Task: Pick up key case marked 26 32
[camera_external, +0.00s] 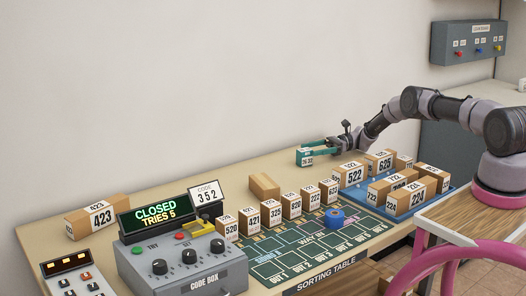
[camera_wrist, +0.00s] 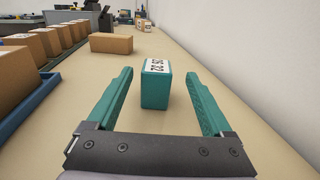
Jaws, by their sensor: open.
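The key case (camera_external: 306,159) is a small teal block with a white label that reads 26 32. It stands upright on the bare table near the wall. In the wrist view the key case (camera_wrist: 156,84) stands ahead, between the far ends of the two teal fingers, with a gap on each side. My gripper (camera_external: 322,148) is open and level, low over the table at the case in the external view. In the wrist view my gripper (camera_wrist: 157,92) is empty, and neither finger visibly touches the case.
A blue tray (camera_external: 437,196) of numbered boxes lies to the right. A plain brown box (camera_external: 264,186) stands left of the key case. A row of small numbered boxes (camera_external: 292,205) borders the green sorting mat (camera_external: 276,268). The wall (camera_wrist: 240,40) runs close along the table's right side.

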